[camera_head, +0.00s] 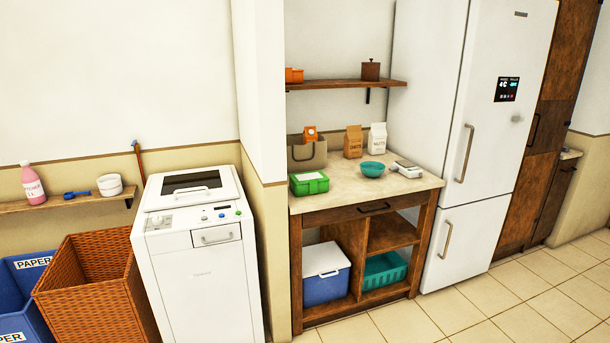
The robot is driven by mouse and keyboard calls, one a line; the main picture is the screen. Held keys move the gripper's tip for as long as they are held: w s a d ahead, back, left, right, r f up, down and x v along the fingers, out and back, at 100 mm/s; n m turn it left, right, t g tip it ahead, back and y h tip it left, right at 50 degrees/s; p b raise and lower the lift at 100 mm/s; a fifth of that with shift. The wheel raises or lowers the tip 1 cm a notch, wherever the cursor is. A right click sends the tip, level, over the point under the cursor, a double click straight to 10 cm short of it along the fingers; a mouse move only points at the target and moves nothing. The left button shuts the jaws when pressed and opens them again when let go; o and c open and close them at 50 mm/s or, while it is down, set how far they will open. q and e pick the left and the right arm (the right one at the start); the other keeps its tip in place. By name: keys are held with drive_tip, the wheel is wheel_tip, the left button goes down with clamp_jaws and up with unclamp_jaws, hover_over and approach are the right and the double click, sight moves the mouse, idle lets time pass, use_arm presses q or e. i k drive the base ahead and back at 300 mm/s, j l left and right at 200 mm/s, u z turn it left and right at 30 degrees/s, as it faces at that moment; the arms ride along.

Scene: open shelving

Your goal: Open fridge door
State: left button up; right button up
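A tall white fridge (492,120) stands at the right of the head view, beside the counter. It has a large upper door with a small dark display panel (507,90) and a smaller lower door (470,240). The upper door's long vertical handle (465,153) is near the door's left edge. The lower door has a shorter handle (446,240), also on its left. Both doors look shut. Neither of my grippers shows in this view.
A wooden counter (325,204) with a green box and a teal bowl adjoins the fridge on the left. A white washing machine (198,258), a wicker basket (95,290) and blue paper bins (25,275) stand further left. The tiled floor (520,305) before the fridge is clear.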

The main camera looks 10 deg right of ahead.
sight(507, 44)
drive_tip(key=i+z, duration=0.4)
drive_tip(key=i, duration=0.2)
drive_tip(key=i+j+z, duration=0.2)
drive_tip(key=i+z, duration=0.2)
drive_tip(key=i, duration=0.2)
drive_tip(key=i+l+z, duration=0.15)
drive_tip(key=i+z, duration=0.15)
drive_tip(key=i, duration=0.2)
drive_tip(key=i+z, duration=0.3)
drive_tip(key=i, duration=0.15)
